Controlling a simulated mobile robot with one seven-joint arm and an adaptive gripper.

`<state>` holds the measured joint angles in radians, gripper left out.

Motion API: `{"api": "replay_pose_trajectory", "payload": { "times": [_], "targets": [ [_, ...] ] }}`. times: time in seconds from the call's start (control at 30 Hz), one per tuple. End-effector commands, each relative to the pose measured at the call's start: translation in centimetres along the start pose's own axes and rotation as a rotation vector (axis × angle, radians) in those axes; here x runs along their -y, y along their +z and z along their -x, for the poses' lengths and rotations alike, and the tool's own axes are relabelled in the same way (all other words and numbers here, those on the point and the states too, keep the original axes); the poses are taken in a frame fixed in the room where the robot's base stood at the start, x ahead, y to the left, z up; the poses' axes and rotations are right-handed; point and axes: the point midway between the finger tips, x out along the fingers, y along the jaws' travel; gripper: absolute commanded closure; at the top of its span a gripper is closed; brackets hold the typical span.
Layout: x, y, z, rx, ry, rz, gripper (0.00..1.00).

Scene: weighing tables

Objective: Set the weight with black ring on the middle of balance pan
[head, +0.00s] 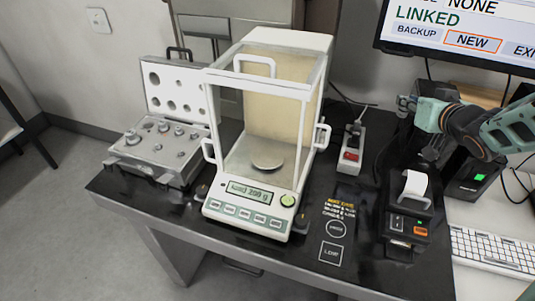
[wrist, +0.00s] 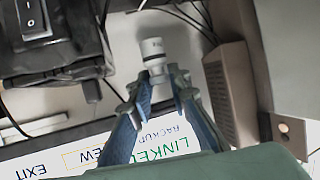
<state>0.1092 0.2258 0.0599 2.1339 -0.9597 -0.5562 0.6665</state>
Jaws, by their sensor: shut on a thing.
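My gripper (head: 416,106) is at the right, above the printer and well to the right of the balance. In the wrist view my gripper (wrist: 160,82) is shut on a small pale cylindrical weight (wrist: 152,50), which sticks out beyond the fingertips. The balance (head: 248,208) stands mid-table with a glass draft shield. Its round metal balance pan (head: 267,160) is bare. The display reads about "Load 200 g".
An open weight case (head: 160,165) with several weights stands left of the balance. A power strip (head: 350,150), a printer (head: 408,215), a keyboard (head: 490,250) and a monitor (head: 460,30) are to the right. The shield's frame and handles surround the pan.

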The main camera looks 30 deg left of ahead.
Motion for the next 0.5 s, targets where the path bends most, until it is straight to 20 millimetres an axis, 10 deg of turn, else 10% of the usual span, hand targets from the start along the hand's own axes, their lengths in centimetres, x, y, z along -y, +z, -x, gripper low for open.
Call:
{"api": "replay_pose_trajectory", "payload": {
  "times": [0.5],
  "targets": [
    [11.3,0.3,1.7,0.004,-0.601,0.243,1.0]
  ]
}}
